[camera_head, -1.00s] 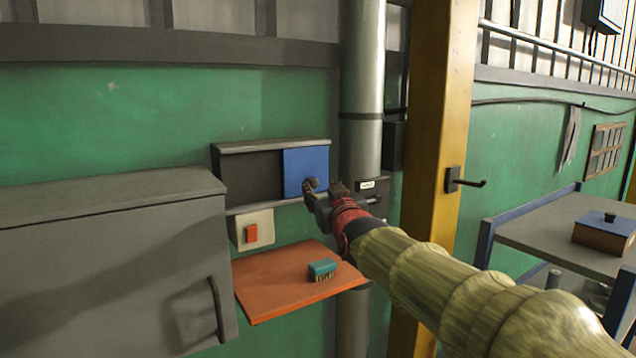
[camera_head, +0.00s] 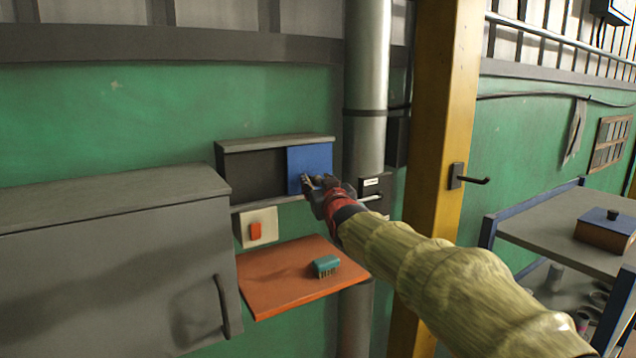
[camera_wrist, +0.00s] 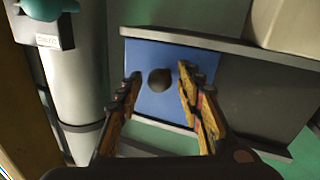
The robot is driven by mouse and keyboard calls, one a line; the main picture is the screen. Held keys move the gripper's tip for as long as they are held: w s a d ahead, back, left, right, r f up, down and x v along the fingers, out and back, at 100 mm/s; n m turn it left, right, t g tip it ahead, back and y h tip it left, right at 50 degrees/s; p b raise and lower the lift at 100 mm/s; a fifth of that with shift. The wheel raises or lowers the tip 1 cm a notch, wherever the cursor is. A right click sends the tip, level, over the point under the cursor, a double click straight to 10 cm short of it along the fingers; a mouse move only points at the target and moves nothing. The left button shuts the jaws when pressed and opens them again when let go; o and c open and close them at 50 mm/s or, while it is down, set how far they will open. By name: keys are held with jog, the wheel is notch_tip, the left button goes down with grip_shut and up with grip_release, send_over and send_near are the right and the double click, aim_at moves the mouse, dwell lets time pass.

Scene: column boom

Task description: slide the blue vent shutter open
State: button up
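The blue vent shutter (camera_head: 309,160) sits at the right end of a grey wall frame (camera_head: 233,150). The dark panel or opening (camera_head: 258,178) fills the left part. In the wrist view, which is turned over, the shutter (camera_wrist: 204,62) carries a dark round knob (camera_wrist: 160,80). My gripper (camera_head: 314,181) is at the shutter's lower part. In the wrist view my gripper (camera_wrist: 158,74) is open, with one finger on each side of the knob and gaps visible between. Whether the fingertips reach to the knob's depth is hard to tell.
Below are a switch with an orange button (camera_head: 256,231) and an orange shelf (camera_head: 270,293) holding a teal brush (camera_head: 325,266). A grey cabinet (camera_head: 110,270) stands left. A metal pipe (camera_head: 366,80) and yellow column (camera_head: 440,120) are close on the right, with a trolley (camera_head: 540,232) beyond.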

grip_shut()
dwell(0.7)
